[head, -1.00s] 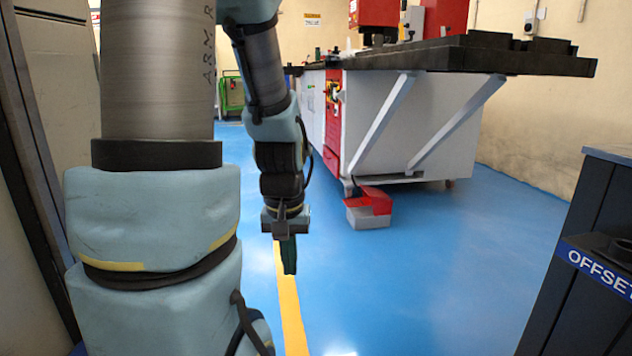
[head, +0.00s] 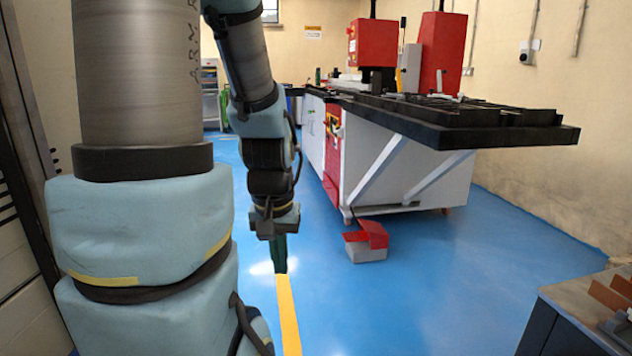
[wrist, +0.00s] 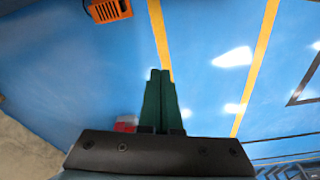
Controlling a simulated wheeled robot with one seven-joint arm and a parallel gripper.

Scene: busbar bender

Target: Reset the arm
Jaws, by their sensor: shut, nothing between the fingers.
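My arm hangs down in the left half of the head view. My gripper (head: 279,253) is at its end, pointing down over the blue floor near the yellow line. The wrist view shows the gripper's two dark green fingers (wrist: 159,95) side by side, closed against each other with nothing held. The gripper touches nothing that I can see.
The busbar bender (head: 400,170) stands right of my arm, its dark table (head: 470,125) overhanging on braces. A red and grey foot pedal (head: 367,243) lies on the floor. A bench (head: 575,310) is at lower right. An orange box (wrist: 109,10) shows in the wrist view.

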